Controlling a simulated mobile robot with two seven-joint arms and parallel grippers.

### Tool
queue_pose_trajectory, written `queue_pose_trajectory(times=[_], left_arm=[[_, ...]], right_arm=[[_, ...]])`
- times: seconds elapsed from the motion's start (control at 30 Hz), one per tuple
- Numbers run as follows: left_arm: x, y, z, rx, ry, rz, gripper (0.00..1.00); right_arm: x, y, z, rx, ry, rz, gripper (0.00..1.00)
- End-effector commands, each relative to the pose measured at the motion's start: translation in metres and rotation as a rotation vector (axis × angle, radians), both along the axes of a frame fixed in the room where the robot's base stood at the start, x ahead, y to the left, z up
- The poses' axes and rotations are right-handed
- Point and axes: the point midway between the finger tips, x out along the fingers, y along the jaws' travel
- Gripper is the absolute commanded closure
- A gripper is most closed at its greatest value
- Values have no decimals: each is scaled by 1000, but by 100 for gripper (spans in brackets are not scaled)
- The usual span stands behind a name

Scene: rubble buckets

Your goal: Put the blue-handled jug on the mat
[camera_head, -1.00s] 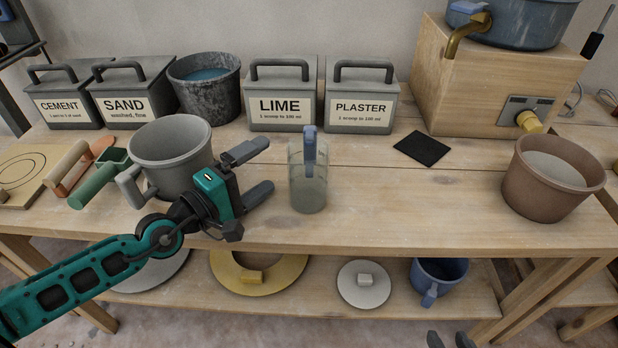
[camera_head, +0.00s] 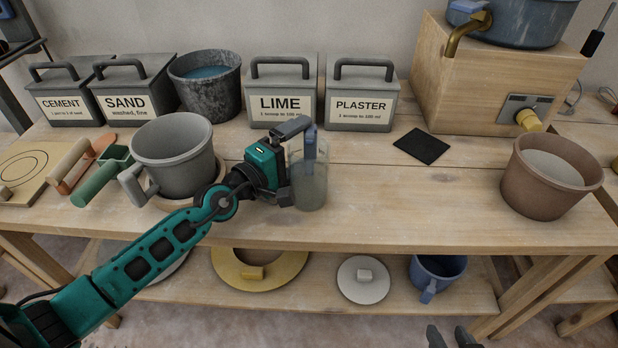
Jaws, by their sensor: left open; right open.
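My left gripper (camera_head: 298,160) is open at the jug's left side. One finger reaches by the jug's rim and the other is low at its left; I cannot tell whether they touch it. My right gripper (camera_head: 451,338) shows only its fingertips at the bottom edge, open and empty, away from the jug.
A grey bucket (camera_head: 170,155) stands left of the jug, behind my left forearm. The lime box (camera_head: 282,105) and plaster box (camera_head: 361,105) stand behind. A wooden block with a tap (camera_head: 457,85) is beyond the mat, a brown bucket (camera_head: 545,185) at right. Bench between jug and mat is clear.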

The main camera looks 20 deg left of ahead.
Motion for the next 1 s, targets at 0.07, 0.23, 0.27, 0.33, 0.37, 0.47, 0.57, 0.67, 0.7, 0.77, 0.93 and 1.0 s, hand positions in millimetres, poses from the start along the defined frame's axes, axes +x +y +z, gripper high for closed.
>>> queue_pose_trajectory(times=[0.07,0.23,0.27,0.33,0.37,0.47,0.57,0.67,0.7,0.77,0.93,1.0], left_arm=[[0,0,0,0,0,0,0],[0,0,0,0,0,0,12],[0,0,0,0,0,0,14],[0,0,0,0,0,0,21],[0,0,0,0,0,0,24],[0,0,0,0,0,0,34],[0,0,0,0,0,0,43],[0,0,1,-1,-2,0,53],[0,0,1,-1,-2,0,55],[0,0,1,-1,-2,0,55],[0,0,4,-1,-2,0,55],[0,0,8,-1,-3,0,55]], right_arm=[[0,0,0,0,0,0,57],[0,0,0,0,0,0,57],[0,0,0,0,0,0,57],[0,0,0,0,0,0,57],[0,0,0,1,0,-1,57],[0,0,0,1,0,-1,57],[0,0,0,1,0,-1,57],[0,0,0,2,0,-1,57],[0,0,0,2,-1,-1,57],[0,0,0,2,-1,-1,57],[0,0,3,2,-1,-1,57],[0,0,6,2,-1,-1,57]])
